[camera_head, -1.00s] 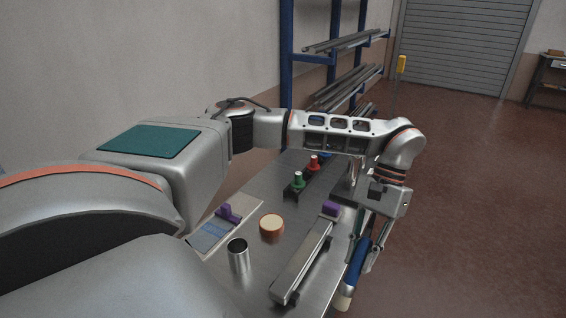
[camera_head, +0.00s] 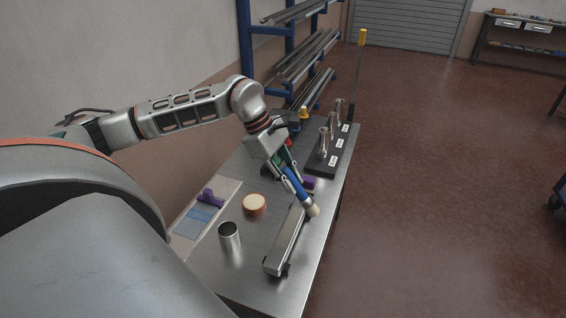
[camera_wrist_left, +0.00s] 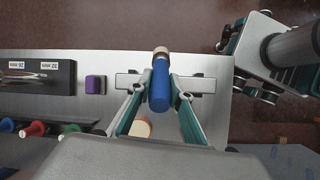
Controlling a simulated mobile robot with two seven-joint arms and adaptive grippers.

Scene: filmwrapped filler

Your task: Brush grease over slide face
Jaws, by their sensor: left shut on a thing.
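My left gripper (camera_head: 290,180) is shut on the blue handle of a brush (camera_head: 295,188), which it holds tilted, with the pale tip pointing down to the right. The slide (camera_head: 285,242), a long grey metal bar, lies along the bench's right side. The brush tip is by the slide's far end; I cannot tell whether it touches. In the left wrist view the fingers flank the brush (camera_wrist_left: 160,88), which crosses over the slide (camera_wrist_left: 197,85). An orange-sided round tin with a cream top (camera_head: 254,205), perhaps the grease, stands left of the slide. My right gripper is not in view.
A metal cup (camera_head: 229,237) stands at the near left of the bench. A purple-handled tool (camera_head: 209,197) and blue sheets (camera_head: 196,220) lie on a pale mat. A purple block (camera_head: 309,184) and a black rack with upright metal parts (camera_head: 323,143) stand farther back.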

